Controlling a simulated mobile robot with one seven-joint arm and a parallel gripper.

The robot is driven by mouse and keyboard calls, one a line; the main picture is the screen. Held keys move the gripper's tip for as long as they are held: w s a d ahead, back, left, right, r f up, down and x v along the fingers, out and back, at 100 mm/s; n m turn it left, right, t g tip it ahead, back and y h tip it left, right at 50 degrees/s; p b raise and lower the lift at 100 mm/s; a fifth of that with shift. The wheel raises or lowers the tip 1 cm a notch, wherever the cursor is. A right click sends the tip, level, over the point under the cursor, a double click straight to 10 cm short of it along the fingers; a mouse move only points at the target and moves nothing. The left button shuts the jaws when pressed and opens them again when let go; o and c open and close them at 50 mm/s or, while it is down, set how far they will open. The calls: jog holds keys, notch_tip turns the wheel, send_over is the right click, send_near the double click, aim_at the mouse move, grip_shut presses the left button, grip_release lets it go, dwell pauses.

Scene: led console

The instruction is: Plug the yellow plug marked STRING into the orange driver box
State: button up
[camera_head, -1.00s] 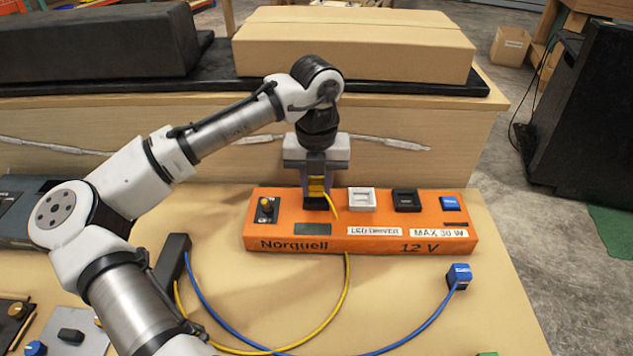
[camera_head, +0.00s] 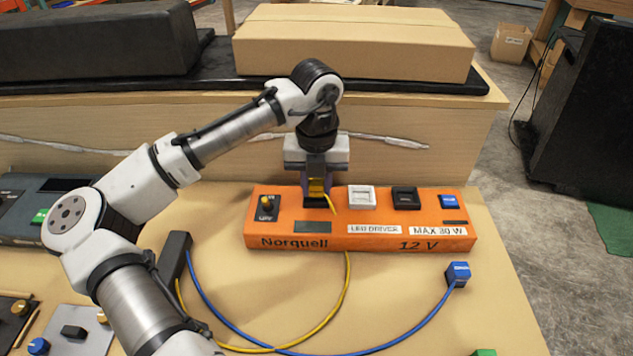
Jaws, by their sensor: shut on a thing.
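The orange driver box (camera_head: 285,234) lies across the table, marked Norquell, LED DRIVER and 12 V. My gripper (camera_head: 317,194) points down at the top of the box, left of its white socket. It is shut on the yellow plug (camera_head: 317,186), whose yellow cable (camera_head: 348,290) runs down past the box's front. The plug's lower end meets or hides a dark spot on the box top; I cannot tell how deep it sits. Its STRING marking cannot be read.
On the box are a white socket (camera_head: 362,198), a black socket (camera_head: 405,199), a blue socket (camera_head: 449,202) and a yellow-tipped switch (camera_head: 267,208). A blue plug (camera_head: 458,274) lies loose at the right. A black block (camera_head: 174,258) stands left. A cardboard box (camera_head: 350,45) is behind.

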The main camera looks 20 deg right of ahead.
dwell(0.4)
jog(key=o, duration=1.1)
jog(key=shift+c, duration=0.2)
jog(key=shift+o, duration=0.5)
jog(key=o, duration=0.4)
jog(key=shift+f, duration=0.1)
jog(key=shift+r, duration=0.2)
jog(key=shift+r+p, duration=3.4)
jog(key=shift+p, duration=0.15)
jog(key=shift+s+f, duration=0.1)
jog(key=shift+s, duration=0.05)
